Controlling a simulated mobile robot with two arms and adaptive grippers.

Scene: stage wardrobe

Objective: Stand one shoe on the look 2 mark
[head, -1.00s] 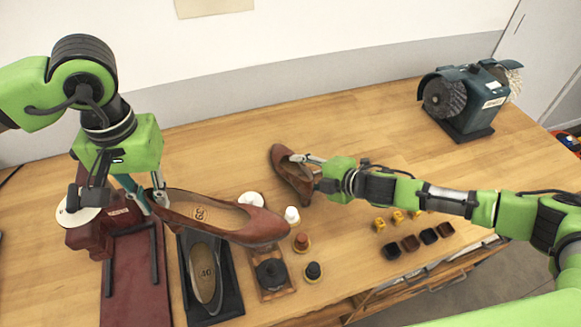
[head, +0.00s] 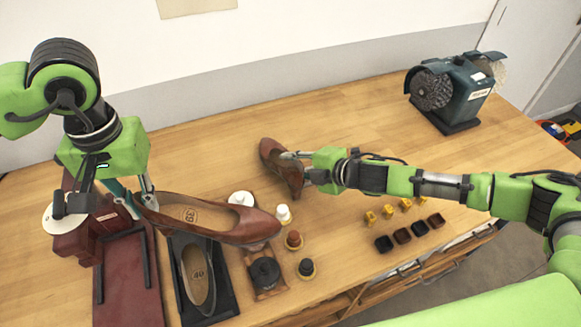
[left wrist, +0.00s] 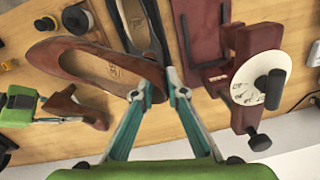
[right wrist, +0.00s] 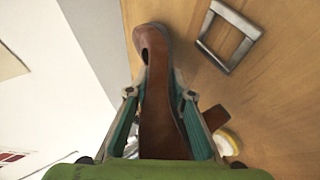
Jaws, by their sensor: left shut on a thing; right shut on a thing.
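My left gripper (head: 140,200) is shut on the heel end of a brown pump (head: 225,217) marked 39. It holds the pump toe to the right, above the bench; the pump also shows in the left wrist view (left wrist: 90,62). My right gripper (head: 303,169) is shut on a second brown pump (head: 272,157) near the bench's middle. The right wrist view shows this pump (right wrist: 158,95) between the fingers; I cannot tell whether it touches the bench. No mark labelled look 2 is readable.
A dark shoe marked 40 (head: 199,275) lies on a black tray (head: 224,300) below the held pump. A dark red device (head: 85,240) stands left. Polish pots (head: 293,240) and small blocks (head: 384,243) sit nearby. A grinder (head: 450,92) stands back right; the back middle is clear.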

